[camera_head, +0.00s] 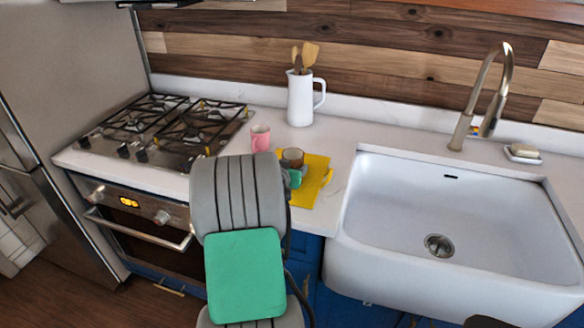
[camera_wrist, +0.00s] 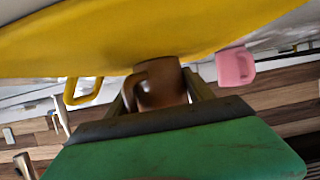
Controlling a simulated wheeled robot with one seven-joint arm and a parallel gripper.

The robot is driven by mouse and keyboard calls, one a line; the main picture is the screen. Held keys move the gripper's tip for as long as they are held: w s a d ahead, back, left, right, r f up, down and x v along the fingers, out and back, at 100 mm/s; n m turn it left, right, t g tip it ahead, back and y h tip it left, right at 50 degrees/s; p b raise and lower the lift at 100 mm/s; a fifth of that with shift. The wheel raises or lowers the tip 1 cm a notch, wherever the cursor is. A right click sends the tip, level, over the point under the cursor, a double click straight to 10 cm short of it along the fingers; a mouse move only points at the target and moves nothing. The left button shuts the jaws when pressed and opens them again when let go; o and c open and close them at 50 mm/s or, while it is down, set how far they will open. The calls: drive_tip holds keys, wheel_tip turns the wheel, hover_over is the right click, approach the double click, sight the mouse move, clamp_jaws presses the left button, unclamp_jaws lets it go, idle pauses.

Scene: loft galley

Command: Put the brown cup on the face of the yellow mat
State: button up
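The brown cup (camera_head: 292,157) is over the far part of the yellow mat (camera_head: 315,172) on the counter, left of the sink. In the wrist view, which looks upside down, the brown cup (camera_wrist: 160,84) sits between the two fingers of my gripper (camera_wrist: 160,96), its handle to the left. The fingers press close against both sides, so my gripper looks shut on it. The yellow mat (camera_wrist: 120,35) fills the top of the wrist view, close to the cup's base. I cannot tell whether the base touches it. My gripper (camera_head: 293,178) partly hides cup and mat in the head view.
A pink cup (camera_head: 260,138) stands just left of the mat. A white pitcher (camera_head: 300,100) with wooden utensils is behind. The stove (camera_head: 165,125) is left and the white sink (camera_head: 440,215) right. A yellow loop (camera_wrist: 83,91) shows beside the mat.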

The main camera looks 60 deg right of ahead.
drive_tip(key=o, duration=0.4)
drive_tip(key=shift+r, duration=0.15)
drive_tip(key=b+v, duration=0.1)
drive_tip(key=v, duration=1.1)
drive_tip(key=shift+a, duration=0.1)
drive_tip(key=w+a+f+n+t+y, duration=0.2)
drive_tip(key=w+a+n+t+y, duration=0.15)
drive_tip(key=w+a, duration=0.75)
drive_tip(key=w+a+n+y, duration=0.2)
drive_tip(key=a+n+y, duration=0.45)
drive_tip(key=a, duration=1.35)
drive_tip(key=s+a+n+y, duration=0.1)
drive_tip(key=s+a+n, duration=0.1)
drive_tip(key=a, duration=0.3)
drive_tip(key=s+a+n+g+y, duration=0.1)
drive_tip(key=s+a+n, duration=0.1)
drive_tip(key=a, duration=0.3)
drive_tip(key=s+a+f+n+g+y, duration=0.1)
drive_tip(key=s+a+n, duration=0.1)
drive_tip(key=a, duration=0.3)
drive_tip(key=shift+s, duration=0.2)
